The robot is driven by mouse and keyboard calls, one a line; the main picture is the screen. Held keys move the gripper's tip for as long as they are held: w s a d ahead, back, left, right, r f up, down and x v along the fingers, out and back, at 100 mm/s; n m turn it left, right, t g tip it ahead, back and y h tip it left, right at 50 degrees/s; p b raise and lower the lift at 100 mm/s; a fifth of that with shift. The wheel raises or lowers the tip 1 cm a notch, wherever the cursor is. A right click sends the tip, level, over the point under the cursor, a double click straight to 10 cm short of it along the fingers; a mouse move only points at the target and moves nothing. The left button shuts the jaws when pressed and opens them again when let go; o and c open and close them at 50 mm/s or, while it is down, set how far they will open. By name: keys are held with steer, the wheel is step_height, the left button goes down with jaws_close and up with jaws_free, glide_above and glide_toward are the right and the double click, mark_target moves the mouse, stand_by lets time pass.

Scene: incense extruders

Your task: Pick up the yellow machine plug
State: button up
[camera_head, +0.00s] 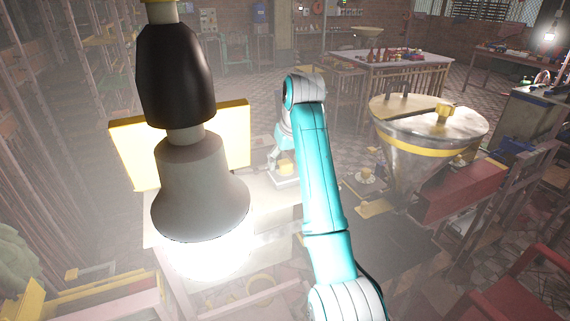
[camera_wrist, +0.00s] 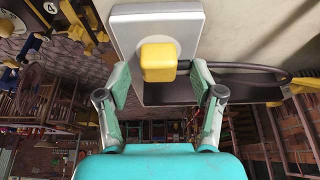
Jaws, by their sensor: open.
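The yellow machine plug (camera_wrist: 158,62) is a small rounded yellow block on a light grey plate (camera_wrist: 125,34) in the wrist view. In the head view the yellow plug (camera_head: 286,166) shows small beside the end of my teal arm. My gripper (camera_wrist: 160,88) is open, with one finger on each side below the plug in the wrist picture. The plug lies between the lines of the two fingers, and no finger is seen touching it. In the head view my gripper (camera_head: 275,158) is small and partly hidden by the arm.
A large hanging lamp (camera_head: 200,190) blocks much of the left of the head view. A metal funnel with a yellow band (camera_head: 425,150) stands to the right of my arm. A yellow panel (camera_head: 130,150) stands behind the lamp. A table with small items (camera_head: 400,62) is farther back.

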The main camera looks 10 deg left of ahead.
mark_target(286, 162)
jaws_close()
stand_by(0.3)
step_height(286, 162, up, 10)
stand_by(0.5)
steer(key=c, duration=0.8)
jaws_free()
jaws_close()
